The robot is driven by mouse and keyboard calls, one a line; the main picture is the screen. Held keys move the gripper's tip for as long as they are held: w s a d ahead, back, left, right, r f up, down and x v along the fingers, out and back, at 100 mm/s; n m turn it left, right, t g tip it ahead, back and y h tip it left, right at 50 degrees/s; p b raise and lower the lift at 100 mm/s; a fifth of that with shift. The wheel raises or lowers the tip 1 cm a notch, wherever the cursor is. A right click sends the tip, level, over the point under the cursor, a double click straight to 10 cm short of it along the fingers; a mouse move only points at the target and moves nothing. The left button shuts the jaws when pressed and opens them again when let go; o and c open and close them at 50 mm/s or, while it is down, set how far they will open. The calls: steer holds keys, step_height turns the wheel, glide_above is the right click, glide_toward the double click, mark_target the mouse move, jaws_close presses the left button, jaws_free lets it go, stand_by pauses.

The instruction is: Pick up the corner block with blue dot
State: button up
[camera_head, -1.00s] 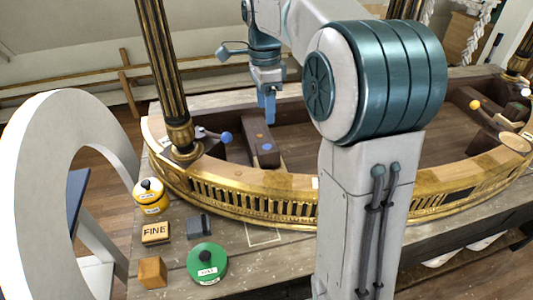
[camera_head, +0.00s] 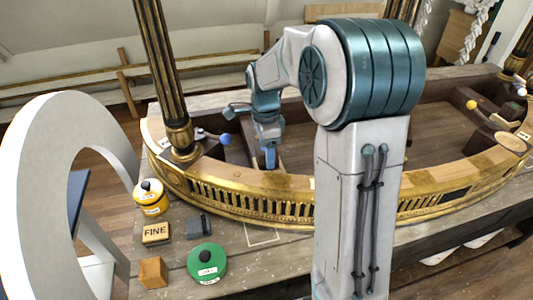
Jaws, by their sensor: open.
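The dark brown corner block (camera_head: 254,151) stands inside the gilt frame's curved rim, left of the middle. My gripper (camera_head: 270,164) is open, pointing down, and its blue fingers cover much of the block in this view. The block's blue dot is hidden behind the fingers now. I cannot tell whether the fingers are around the block, touching it or just in front of it.
A clamp with a blue ball (camera_head: 225,139) sits left of the block, by a fluted column (camera_head: 166,85).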

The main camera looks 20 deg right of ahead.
steer(key=shift+f, duration=0.25)
steer(key=c, duration=0.8)
steer(key=shift+o, duration=0.2)
steer(key=shift+r, duration=0.15)
